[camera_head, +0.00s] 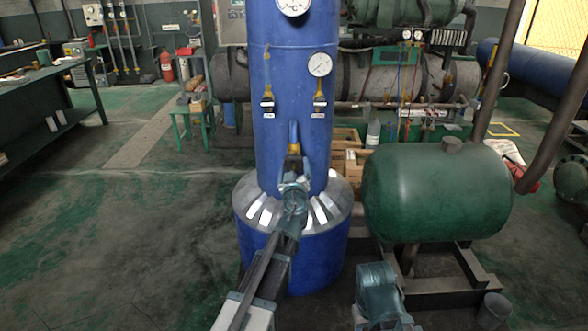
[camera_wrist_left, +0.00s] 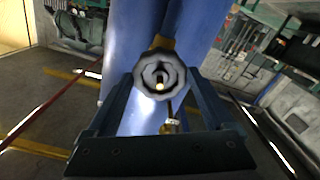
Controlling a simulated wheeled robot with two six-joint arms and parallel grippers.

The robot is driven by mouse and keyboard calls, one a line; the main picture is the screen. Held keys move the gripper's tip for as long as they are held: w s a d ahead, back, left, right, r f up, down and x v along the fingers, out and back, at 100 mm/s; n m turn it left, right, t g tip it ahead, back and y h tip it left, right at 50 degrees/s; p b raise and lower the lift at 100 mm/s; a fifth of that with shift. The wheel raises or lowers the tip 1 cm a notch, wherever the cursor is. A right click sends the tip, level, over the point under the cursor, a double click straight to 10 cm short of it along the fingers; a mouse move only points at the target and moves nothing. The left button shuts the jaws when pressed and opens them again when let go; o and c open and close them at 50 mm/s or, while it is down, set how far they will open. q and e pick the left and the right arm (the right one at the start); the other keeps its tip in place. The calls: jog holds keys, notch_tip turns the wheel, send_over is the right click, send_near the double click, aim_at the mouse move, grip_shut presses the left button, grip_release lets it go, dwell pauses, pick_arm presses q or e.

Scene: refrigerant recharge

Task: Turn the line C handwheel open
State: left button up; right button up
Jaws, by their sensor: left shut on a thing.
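In the head view my left gripper (camera_head: 293,172) reaches the lowest, middle valve on the column, and the gripper and wrist largely hide the wheel there. Two more valves, left (camera_head: 267,101) and right (camera_head: 320,101), sit higher with white labels too small to read. My right gripper's fingers do not show.
A round gauge (camera_head: 320,64) is on the column above the right valve. A green tank (camera_head: 438,192) stands to the right on a dark frame. A workbench (camera_head: 40,80) is at far left. The floor left of the column is clear.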

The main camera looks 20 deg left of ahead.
pick_arm(q)
jog(key=shift+s, duration=0.15)
jog(key=n, duration=0.4)
jog(key=shift+d+n, duration=0.1)
jog(key=shift+n, duration=0.3)
jog(key=n, duration=0.4)
jog(key=shift+n, duration=0.3)
jog(key=o, duration=1.3)
jog(key=shift+s, duration=0.1)
